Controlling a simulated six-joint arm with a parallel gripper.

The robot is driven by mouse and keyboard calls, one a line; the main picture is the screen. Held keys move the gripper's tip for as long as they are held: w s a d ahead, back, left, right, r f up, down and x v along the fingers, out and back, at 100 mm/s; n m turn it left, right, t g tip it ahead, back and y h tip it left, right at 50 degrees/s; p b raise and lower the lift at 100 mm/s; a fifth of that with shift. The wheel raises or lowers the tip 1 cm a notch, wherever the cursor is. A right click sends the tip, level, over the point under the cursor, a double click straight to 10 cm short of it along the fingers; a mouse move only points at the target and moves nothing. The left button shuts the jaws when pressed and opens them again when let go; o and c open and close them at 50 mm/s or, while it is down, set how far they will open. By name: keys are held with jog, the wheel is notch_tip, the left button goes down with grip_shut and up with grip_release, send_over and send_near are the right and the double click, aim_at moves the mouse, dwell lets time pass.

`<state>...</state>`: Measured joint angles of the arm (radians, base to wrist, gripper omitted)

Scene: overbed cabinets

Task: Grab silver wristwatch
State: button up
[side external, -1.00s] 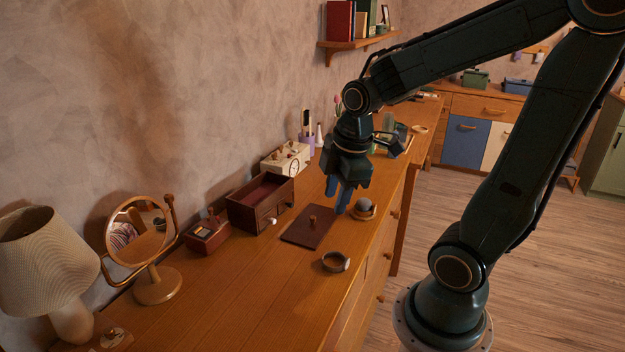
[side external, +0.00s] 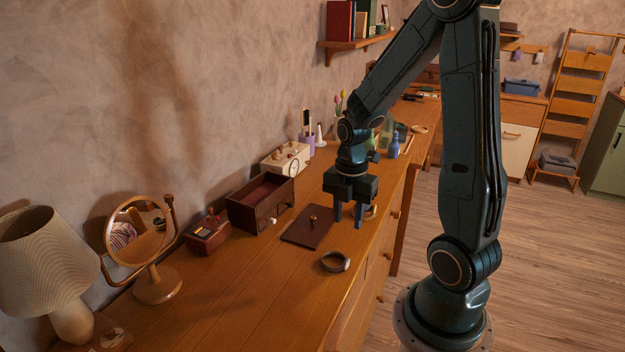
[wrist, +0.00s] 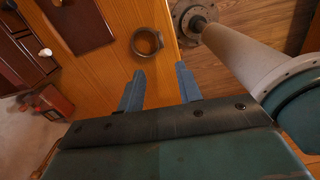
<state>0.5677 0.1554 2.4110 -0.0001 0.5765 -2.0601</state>
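The wristwatch (side external: 335,268) lies on the wooden dresser top near its front edge, its dark band curled in a ring. It also shows in the wrist view (wrist: 147,54), just beyond my fingertips. My gripper (side external: 348,222) hangs above the dresser, fingers pointing down, farther back along the dresser than the watch. In the wrist view my two blue fingers (wrist: 160,74) are spread apart with nothing between them. They do not touch the watch.
A round mirror (side external: 157,288) and a lamp (side external: 40,265) stand at the left. The dresser top around the watch is clear.

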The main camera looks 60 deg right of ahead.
send_over(346, 259)
jog(key=shift+w+f, duration=0.1)
jog(key=shift+f, duration=4.2)
jog(key=shift+f, duration=0.15)
jog(key=shift+d+f, duration=0.1)
jog(key=shift+f, duration=2.35)
grip_shut()
